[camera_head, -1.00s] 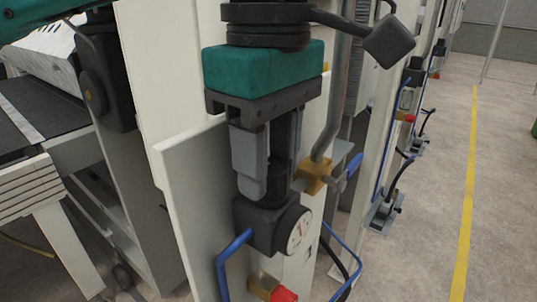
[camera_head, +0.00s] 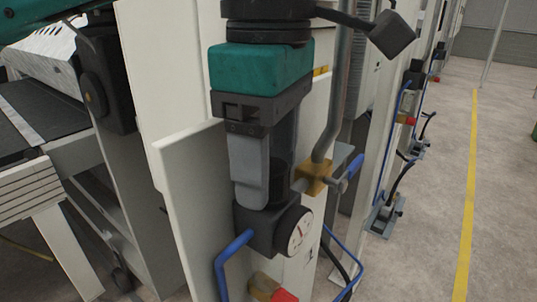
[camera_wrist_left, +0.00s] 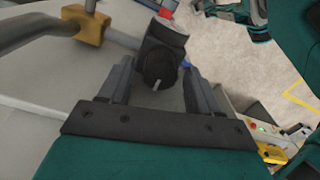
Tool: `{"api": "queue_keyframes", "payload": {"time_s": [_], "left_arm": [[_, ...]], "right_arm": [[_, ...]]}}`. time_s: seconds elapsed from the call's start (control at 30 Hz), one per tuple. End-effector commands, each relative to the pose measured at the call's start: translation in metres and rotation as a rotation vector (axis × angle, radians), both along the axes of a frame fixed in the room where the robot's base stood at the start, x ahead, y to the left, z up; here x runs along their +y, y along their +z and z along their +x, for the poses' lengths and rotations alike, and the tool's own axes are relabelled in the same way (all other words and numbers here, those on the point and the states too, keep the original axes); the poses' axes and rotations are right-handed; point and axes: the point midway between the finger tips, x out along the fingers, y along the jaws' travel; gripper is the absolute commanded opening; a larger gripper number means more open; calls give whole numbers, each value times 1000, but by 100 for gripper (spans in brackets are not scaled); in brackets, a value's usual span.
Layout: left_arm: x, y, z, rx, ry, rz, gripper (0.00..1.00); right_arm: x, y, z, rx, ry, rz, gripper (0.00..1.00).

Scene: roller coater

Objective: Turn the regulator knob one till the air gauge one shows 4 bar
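The regulator knob one (camera_wrist_left: 160,65) is black with a light mark and sits on top of the dark regulator. My left gripper (camera_head: 262,190) points down over it. In the left wrist view, the gripper (camera_wrist_left: 158,90) has its fingers on either side of the knob, with gaps visible. The air gauge one (camera_head: 299,231) is a round white dial with a reddish needle on the regulator's right side; its value is too small to read. In the head view, the near finger and the hand partly hide the knob. A small part of what looks like my right gripper (camera_wrist_left: 222,12) shows in the wrist view.
A brass fitting (camera_head: 313,179) with a grey pipe stands close to the right of the fingers. A blue hose (camera_head: 233,250) and a red cap (camera_head: 284,295) are below. A pale panel (camera_head: 190,190) is behind.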

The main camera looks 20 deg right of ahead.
Motion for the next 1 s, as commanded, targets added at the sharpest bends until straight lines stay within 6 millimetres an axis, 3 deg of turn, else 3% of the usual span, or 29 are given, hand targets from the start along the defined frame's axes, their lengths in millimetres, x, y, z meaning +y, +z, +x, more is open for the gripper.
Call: {"api": "queue_keyframes", "payload": {"time_s": [0.47, 0.63, 1.0], "left_arm": [[0, 4, 0, -1, 0, -2, 65], [-1, 29, 0, -2, 1, -3, 65], [-1, 108, -1, -2, 0, -1, 65]], "right_arm": [[0, 0, 0, 0, 0, 0, 44], [0, 2, 0, 0, 0, 0, 44], [0, 6, 0, 0, -1, 1, 44]]}}
